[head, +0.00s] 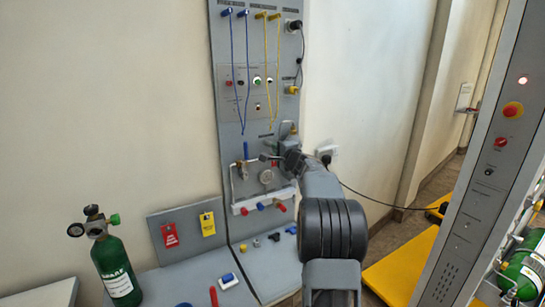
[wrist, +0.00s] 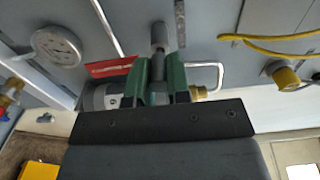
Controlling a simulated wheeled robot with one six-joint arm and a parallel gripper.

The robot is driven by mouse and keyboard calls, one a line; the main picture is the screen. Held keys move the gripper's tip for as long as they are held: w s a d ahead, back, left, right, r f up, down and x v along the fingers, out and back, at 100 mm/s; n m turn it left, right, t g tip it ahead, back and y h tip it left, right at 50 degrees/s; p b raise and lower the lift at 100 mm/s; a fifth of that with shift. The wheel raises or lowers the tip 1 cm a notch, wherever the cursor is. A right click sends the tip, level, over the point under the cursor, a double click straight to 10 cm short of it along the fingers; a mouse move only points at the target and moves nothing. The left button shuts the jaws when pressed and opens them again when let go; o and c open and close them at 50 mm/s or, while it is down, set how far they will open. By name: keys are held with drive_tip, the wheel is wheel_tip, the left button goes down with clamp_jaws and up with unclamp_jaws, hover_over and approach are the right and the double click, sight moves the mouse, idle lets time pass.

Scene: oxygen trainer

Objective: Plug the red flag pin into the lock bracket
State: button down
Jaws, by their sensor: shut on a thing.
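My gripper (wrist: 160,72) is shut on the red flag pin, with its green fingers on either side of a grey shaft. The pin's red flag (wrist: 110,67), with white lettering, sticks out to the left beside the fingers in the wrist view. In the head view my gripper (head: 280,154) is at the lower part of the tall grey panel, and the arm hides much of what is there. A pale bent-wire loop (wrist: 218,76) shows right of the fingers. I cannot tell whether it is the lock bracket, nor whether the pin touches anything.
A round gauge (wrist: 57,46) is left of my gripper. A yellow hose (wrist: 285,53) and brass fitting (wrist: 285,76) are to the right. Red and blue handles line the white manifold (head: 262,204) below. A green cylinder (head: 117,268) and red (head: 169,235) and yellow tags (head: 207,224) stand left.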

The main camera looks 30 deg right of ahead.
drive_tip(key=s+b, duration=0.4)
drive_tip(key=s, duration=0.2)
drive_tip(key=shift+s+a, duration=0.2)
drive_tip(key=shift+s, duration=0.1)
idle(0.8)
drive_tip(key=shift+s, duration=0.1)
